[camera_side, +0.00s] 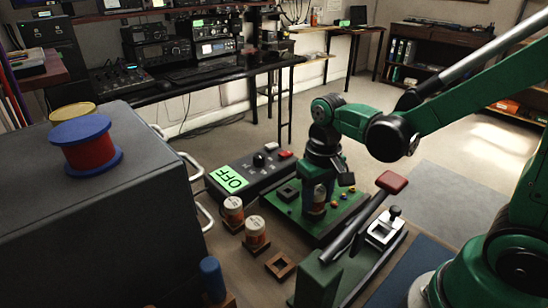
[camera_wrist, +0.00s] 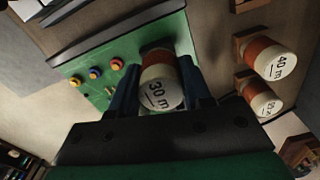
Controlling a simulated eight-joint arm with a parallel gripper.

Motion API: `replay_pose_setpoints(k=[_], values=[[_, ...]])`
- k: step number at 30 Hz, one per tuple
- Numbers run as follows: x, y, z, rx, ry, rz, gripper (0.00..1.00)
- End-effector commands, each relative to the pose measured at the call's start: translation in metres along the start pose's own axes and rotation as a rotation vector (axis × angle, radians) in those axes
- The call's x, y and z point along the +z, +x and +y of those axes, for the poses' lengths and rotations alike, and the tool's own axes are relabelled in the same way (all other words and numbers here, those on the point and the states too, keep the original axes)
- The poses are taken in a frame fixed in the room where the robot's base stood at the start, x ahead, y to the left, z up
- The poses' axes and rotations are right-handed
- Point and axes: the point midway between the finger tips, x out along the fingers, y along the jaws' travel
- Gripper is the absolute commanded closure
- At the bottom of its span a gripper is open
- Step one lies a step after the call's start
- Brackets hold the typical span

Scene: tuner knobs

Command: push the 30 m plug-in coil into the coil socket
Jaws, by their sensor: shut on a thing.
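My gripper (camera_wrist: 162,92) is shut on the 30 m plug-in coil (camera_wrist: 158,80), with a finger on each side. The coil has a white top marked 30 m and an orange-brown band. In the side view my gripper (camera_side: 319,190) points down over the green board (camera_side: 318,228), and the coil (camera_side: 317,208) shows low between the fingers, close to the board. In the wrist view a dark patch lies behind the coil's far end. I cannot tell whether the coil's base touches or enters anything.
Coils marked 40 m (camera_wrist: 275,62) and 20 m (camera_wrist: 262,98) stand in wooden holders left of the board in the side view. An empty holder (camera_side: 280,265) lies in front.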

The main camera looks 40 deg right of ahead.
Motion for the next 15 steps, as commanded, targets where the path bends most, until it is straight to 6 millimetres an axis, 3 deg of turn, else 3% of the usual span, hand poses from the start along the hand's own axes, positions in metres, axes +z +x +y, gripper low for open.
replay_pose_setpoints(k=[5,6,9,15], values=[[0.0,0.0,0.0,0.0,0.0,0.0,1.0],[0.0,-0.0001,0.0,0.0,0.0,0.0,0.51],[0.0,-0.0001,0.0,0.0,0.0,0.0,0.23],[0.0,-0.0001,0.0,0.0,0.0,0.0,0.2]])
